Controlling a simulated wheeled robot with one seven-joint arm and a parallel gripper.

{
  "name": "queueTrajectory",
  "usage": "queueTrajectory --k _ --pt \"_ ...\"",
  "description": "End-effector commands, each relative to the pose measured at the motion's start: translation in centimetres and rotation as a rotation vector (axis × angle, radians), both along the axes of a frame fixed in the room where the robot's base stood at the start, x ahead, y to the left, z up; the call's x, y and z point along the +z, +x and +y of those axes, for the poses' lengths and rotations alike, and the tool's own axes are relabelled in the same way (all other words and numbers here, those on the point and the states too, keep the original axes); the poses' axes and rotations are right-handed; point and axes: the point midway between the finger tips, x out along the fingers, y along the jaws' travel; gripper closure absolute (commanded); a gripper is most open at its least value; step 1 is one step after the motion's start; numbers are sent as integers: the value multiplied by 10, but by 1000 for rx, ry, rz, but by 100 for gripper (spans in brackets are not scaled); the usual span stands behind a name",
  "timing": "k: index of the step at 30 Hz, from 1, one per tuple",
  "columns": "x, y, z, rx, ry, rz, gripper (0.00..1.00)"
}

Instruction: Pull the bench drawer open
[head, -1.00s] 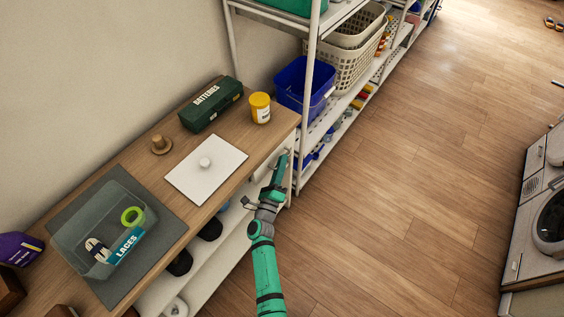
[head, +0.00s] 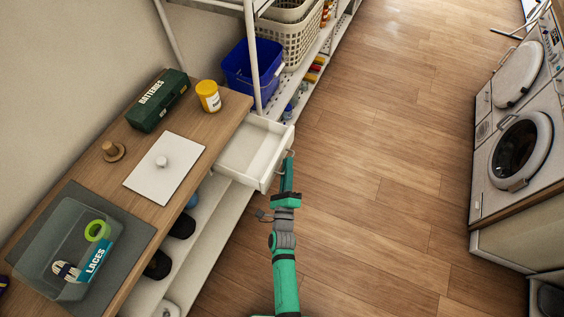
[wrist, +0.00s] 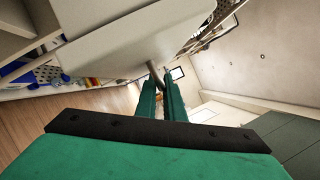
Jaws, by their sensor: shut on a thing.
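The bench drawer (head: 247,152) is white and stands pulled out from the right end of the wooden bench (head: 92,205). Its inside shows and looks empty. My gripper (head: 289,157) is at the drawer's front face, shut on the drawer handle. In the wrist view the two green fingers of my gripper (wrist: 162,82) close on the grey bar handle (wrist: 154,72), which stands out from the pale drawer front (wrist: 125,45). The fingertips partly hide the handle.
On the bench are a green batteries box (head: 158,100), a yellow-lidded jar (head: 208,96), a white board with a knob (head: 150,184) and a clear bin (head: 50,262). A shelf rack with a blue bin (head: 238,72) stands beyond. The floor (head: 385,190) right of my arm is clear.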

Motion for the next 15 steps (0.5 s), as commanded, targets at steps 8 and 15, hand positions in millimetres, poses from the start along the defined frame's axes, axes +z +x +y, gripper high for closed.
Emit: queueTrajectory --k 8,15 --pt "1 -2 -1 6 3 -2 100" --pt "1 -2 -1 5 2 -3 85"
